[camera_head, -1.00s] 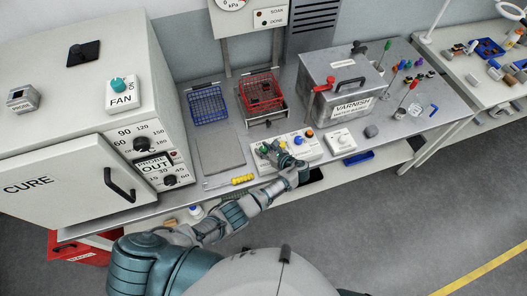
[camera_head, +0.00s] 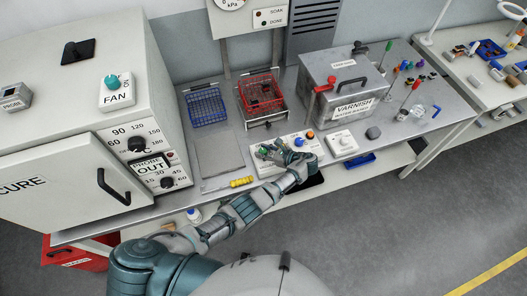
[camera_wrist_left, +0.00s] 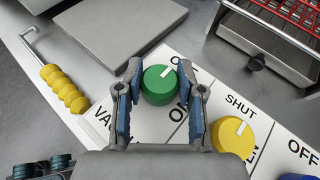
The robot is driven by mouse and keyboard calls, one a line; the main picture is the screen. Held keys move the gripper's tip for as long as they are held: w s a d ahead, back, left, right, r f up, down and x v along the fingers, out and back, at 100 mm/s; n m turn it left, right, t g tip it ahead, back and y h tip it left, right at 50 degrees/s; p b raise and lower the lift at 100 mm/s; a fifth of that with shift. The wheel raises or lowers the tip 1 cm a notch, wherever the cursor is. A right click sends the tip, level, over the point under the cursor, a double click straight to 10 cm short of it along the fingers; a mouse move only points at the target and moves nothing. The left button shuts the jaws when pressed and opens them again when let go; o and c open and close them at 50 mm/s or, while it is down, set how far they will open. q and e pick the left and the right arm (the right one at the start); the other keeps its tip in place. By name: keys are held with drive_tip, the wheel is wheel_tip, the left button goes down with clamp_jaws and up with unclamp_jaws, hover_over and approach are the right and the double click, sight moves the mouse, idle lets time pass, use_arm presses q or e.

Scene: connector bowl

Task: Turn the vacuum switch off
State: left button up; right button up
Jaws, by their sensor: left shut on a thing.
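The vacuum switch is a round green knob (camera_wrist_left: 158,90) with a white pointer line, at the left end of a white control panel (camera_head: 312,152). Its label in the left wrist view is partly hidden and starts with "VA". The pointer leans up and right, towards the upper label, which is partly covered; "ON" lies lower right. My left gripper (camera_wrist_left: 161,70) is shut on the green knob, one finger on each side. In the head view my left gripper (camera_head: 272,153) covers this end of the panel. My right gripper is not in view.
A yellow knob (camera_wrist_left: 232,135) marked "SHUT" is close right of the gripper. A yellow-handled hook tool (camera_wrist_left: 63,88) lies left of the panel. A grey plate (camera_wrist_left: 115,35) and a red basket (camera_head: 262,92) stand behind. A varnish tank (camera_head: 335,85) is further right.

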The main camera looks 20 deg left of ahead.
sight(265, 151)
use_arm(q)
drive_tip(key=o, duration=1.2)
drive_tip(key=shift+s+d+f, duration=0.1)
drive_tip(key=shift+f, duration=0.05)
drive_tip(key=shift+c, duration=0.2)
drive_tip(key=shift+r, duration=0.3)
wheel_tip(265, 151, up, 9)
drive_tip(key=shift+d+r, duration=0.1)
drive_tip(key=shift+r, duration=0.1)
